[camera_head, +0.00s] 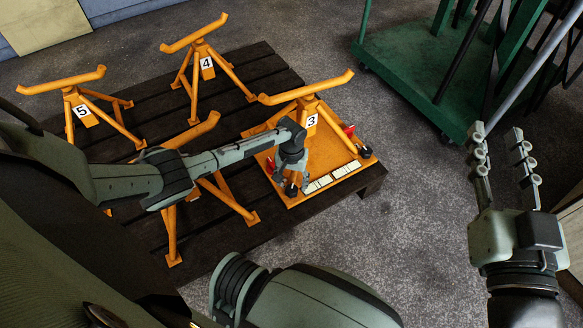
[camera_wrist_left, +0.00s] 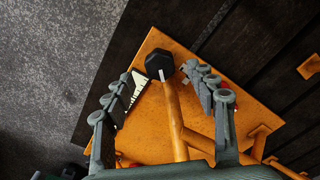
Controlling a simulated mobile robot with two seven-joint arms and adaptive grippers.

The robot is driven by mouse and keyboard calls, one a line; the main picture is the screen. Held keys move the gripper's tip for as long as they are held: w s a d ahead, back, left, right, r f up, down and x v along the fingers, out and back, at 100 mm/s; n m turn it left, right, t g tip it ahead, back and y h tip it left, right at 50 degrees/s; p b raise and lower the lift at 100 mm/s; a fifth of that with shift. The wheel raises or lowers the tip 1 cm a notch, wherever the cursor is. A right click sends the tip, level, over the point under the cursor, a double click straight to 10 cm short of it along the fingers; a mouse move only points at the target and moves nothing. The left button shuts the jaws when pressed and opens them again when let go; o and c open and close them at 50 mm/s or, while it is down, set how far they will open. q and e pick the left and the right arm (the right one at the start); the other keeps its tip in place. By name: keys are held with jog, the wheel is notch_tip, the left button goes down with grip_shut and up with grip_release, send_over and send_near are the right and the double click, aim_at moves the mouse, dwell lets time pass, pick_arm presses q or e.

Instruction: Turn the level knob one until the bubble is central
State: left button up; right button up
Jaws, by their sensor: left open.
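An orange base plate (camera_head: 325,155) carries the stand numbered 3 (camera_head: 311,120) at the corner of the dark pallet. Two white level strips (camera_head: 318,184) lie along its front edge; the bubble is too small to make out. My left gripper (camera_head: 288,182) is over the plate's front left corner, open and pointing down. In the left wrist view, a black knob (camera_wrist_left: 160,65) with a white mark shows between its spread fingers, with no clear contact. One white strip (camera_wrist_left: 139,84) is partly behind a finger. My right gripper (camera_head: 500,145) is open and empty at the right.
Other orange stands, numbered 4 (camera_head: 206,63) and 5 (camera_head: 82,111), stand on the dark pallet (camera_head: 262,72). Another black knob (camera_head: 365,152) and a red part (camera_head: 350,131) are at the plate's right. A green trolley (camera_head: 410,60) is behind. Floor right of the pallet is clear.

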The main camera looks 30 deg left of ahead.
aim_at(292, 189)
pick_arm(q)
notch_tip(292, 189, up, 8)
jog(key=shift+r, duration=0.2)
dwell(0.5)
